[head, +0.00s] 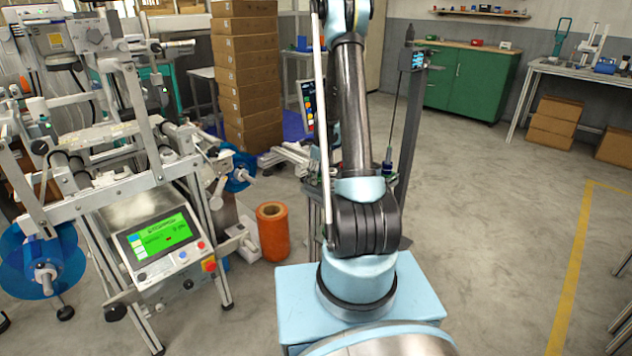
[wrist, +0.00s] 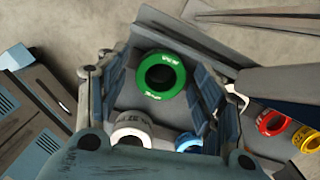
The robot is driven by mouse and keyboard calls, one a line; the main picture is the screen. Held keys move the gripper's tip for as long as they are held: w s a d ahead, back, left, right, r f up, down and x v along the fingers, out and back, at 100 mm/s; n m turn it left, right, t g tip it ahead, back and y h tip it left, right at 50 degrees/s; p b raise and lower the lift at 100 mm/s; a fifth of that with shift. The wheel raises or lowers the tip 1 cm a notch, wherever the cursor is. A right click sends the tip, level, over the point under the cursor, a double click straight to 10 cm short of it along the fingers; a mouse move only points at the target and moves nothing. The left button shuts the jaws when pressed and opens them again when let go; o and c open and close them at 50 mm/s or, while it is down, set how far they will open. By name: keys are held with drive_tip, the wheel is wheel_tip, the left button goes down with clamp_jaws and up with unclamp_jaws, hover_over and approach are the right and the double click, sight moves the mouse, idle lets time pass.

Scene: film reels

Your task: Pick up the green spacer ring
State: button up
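The green spacer ring (wrist: 178,74) is in the wrist view, upper middle, with its dark hole facing the camera and white lettering on its face. It rests on a grey surface with a raised edge. My gripper (wrist: 161,84) is open, with one finger on each side of the green ring. A gap shows between the ring and the fingers, and nothing is held. How far the fingertips are above the ring is hard to tell. In the head view neither the ring nor my gripper can be made out.
A white ring (wrist: 131,128) and a blue ring (wrist: 189,137) lie close to the gripper's base. A red ring (wrist: 264,122) and a yellow ring (wrist: 303,134) lie at right.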

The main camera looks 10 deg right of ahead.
drive_tip(key=c, duration=0.8)
